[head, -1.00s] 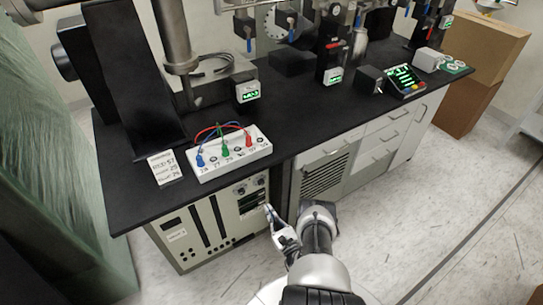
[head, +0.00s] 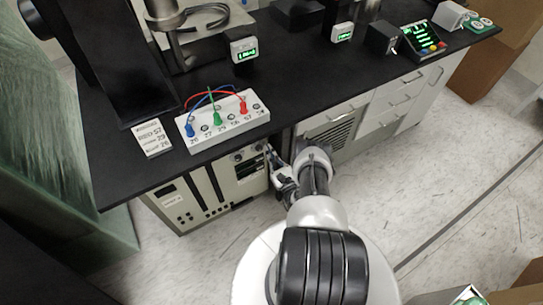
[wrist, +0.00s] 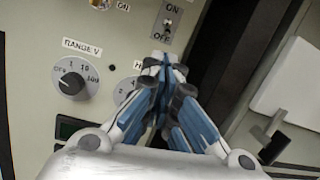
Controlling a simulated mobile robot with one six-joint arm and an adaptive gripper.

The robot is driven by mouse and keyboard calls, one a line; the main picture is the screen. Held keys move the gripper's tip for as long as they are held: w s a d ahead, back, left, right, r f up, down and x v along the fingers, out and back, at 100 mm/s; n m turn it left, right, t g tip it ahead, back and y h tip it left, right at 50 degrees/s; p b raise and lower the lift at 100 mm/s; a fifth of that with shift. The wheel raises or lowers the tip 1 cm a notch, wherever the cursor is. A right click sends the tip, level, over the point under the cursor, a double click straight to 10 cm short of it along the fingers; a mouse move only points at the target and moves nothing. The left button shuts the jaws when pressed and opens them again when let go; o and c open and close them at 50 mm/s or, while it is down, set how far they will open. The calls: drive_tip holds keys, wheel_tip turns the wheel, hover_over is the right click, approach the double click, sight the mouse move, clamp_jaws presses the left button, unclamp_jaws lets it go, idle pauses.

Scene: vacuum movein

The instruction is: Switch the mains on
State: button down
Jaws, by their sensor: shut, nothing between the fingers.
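The instrument cabinet (head: 172,207) stands under the left part of the bench, with its front panel facing me. In the wrist view a small toggle switch (wrist: 168,24) sits on a grey plate marked ON above and OFF below. I cannot tell its lever's position for sure. My gripper (wrist: 163,62) is shut and empty, its blue-and-grey fingertips just below the OFF mark. I cannot tell whether they touch the panel. In the head view my gripper (head: 274,160) is at the panel's upper right and hides part of it.
A RANGE V knob (wrist: 71,84) is left of my fingers; another knob (wrist: 126,88) is partly hidden behind them. A white terminal strip (head: 228,124) with coloured plugs and a printed card (head: 152,139) lie on the black bench top. White drawers (head: 376,113) stand to the right.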

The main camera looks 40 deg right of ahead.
drive_tip(key=b+x, duration=0.1)
drive_tip(key=x, duration=0.5)
drive_tip(key=shift+s+d+r, duration=0.1)
drive_tip(key=shift+r, duration=0.05)
